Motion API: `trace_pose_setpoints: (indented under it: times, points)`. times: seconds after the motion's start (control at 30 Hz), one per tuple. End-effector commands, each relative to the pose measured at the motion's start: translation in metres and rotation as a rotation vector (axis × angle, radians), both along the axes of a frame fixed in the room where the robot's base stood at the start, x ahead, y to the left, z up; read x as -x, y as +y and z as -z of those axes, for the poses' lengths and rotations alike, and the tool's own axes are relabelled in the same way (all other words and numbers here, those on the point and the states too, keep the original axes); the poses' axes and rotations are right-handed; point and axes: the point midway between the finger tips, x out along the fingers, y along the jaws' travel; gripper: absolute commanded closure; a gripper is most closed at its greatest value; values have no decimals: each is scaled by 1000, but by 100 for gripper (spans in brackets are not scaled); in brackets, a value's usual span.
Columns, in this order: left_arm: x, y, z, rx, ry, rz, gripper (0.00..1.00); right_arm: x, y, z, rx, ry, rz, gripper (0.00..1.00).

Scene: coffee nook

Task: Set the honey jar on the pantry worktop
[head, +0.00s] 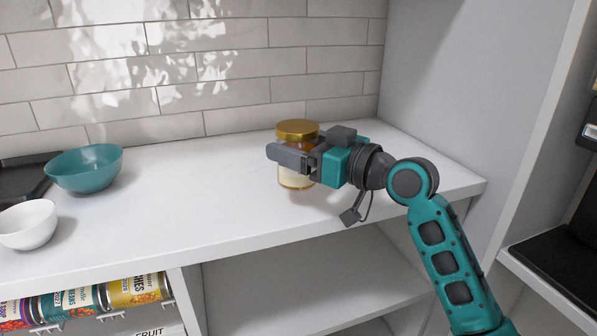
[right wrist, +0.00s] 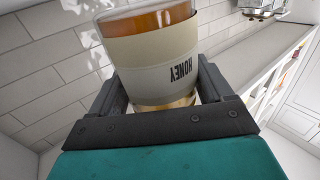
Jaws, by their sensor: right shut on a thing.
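The honey jar (head: 297,182) has a gold lid, amber contents and a pale label. It is upright at the back right of the white worktop (head: 190,215). My right gripper (head: 292,158) is shut on its upper part, with a finger across its front. In the right wrist view the jar (right wrist: 155,55) shows its HONEY label between the two fingers (right wrist: 165,95). The jar's base appears at or very close to the worktop; I cannot tell for sure whether it touches. My left gripper is not in view.
A teal bowl (head: 84,168) and a white bowl (head: 27,224) stand at the left, near a dark tray (head: 22,182). Tiled wall (head: 230,62) is behind the jar, and a white side panel (head: 470,80) rises at the right. The worktop's middle is clear. Cans (head: 135,291) sit below.

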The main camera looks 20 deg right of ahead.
Motion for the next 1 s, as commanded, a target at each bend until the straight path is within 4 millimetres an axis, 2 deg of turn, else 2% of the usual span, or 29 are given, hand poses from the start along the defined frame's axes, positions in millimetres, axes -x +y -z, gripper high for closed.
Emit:
trace_pose_setpoints:
  times: [0.1,0.23,0.67,0.7,0.87,1.0]
  points:
    - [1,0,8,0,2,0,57,0,0,21,-4,3,0,69]
    - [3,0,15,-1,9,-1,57,0,0,36,-4,1,1,69]
    - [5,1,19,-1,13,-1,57,0,0,42,-1,-2,0,69]
    - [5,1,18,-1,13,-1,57,0,0,43,0,3,0,17]
    - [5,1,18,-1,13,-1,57,0,0,42,0,3,0,1]
    - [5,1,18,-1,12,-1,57,0,0,42,0,3,0,0]
